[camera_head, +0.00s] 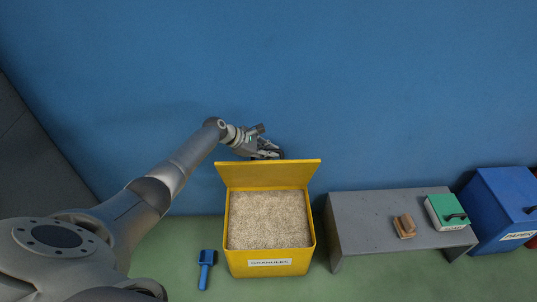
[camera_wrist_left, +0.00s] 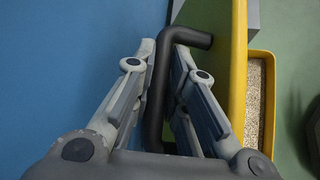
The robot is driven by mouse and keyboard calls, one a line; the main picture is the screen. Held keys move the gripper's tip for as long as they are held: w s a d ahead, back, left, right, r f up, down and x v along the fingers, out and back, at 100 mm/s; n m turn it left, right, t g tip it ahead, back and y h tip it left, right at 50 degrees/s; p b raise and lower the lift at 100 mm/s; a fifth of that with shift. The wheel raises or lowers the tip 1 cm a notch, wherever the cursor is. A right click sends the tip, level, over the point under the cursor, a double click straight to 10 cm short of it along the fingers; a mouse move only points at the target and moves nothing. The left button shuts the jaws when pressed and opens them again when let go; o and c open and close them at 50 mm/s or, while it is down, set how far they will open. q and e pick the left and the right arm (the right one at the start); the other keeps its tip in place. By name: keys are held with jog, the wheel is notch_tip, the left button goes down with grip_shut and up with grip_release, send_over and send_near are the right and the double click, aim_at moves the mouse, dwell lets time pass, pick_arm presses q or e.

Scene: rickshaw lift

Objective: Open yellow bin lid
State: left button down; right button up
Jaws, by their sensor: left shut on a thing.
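The yellow bin (camera_head: 232,262), labelled GRANULES, stands on the green floor with its lid (camera_head: 268,174) raised upright at the back. It is full of pale granules (camera_head: 268,222). My left gripper (camera_head: 272,153) is behind the top edge of the lid, near the blue wall. In the left wrist view its fingers (camera_wrist_left: 162,85) are closed around a black bent handle (camera_wrist_left: 188,36) on the lid's outer side. The yellow lid edge (camera_wrist_left: 238,70) shows right of the handle, with granules (camera_wrist_left: 254,100) beyond it. My right gripper is not in view.
A blue scoop (camera_head: 206,266) lies on the floor left of the bin. A grey bench (camera_head: 365,215) to the right bears a wooden-looking brush or block (camera_head: 404,226) and a green-topped box (camera_head: 446,210). A blue bin (camera_head: 500,215) stands at far right. A blue wall (camera_head: 350,80) is close behind.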

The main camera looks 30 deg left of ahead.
pick_arm(q)
jog(key=shift+a, duration=0.1)
jog(key=c, duration=1.5)
grip_release()
jog(key=shift+o, duration=0.2)
jog(key=v, duration=1.2)
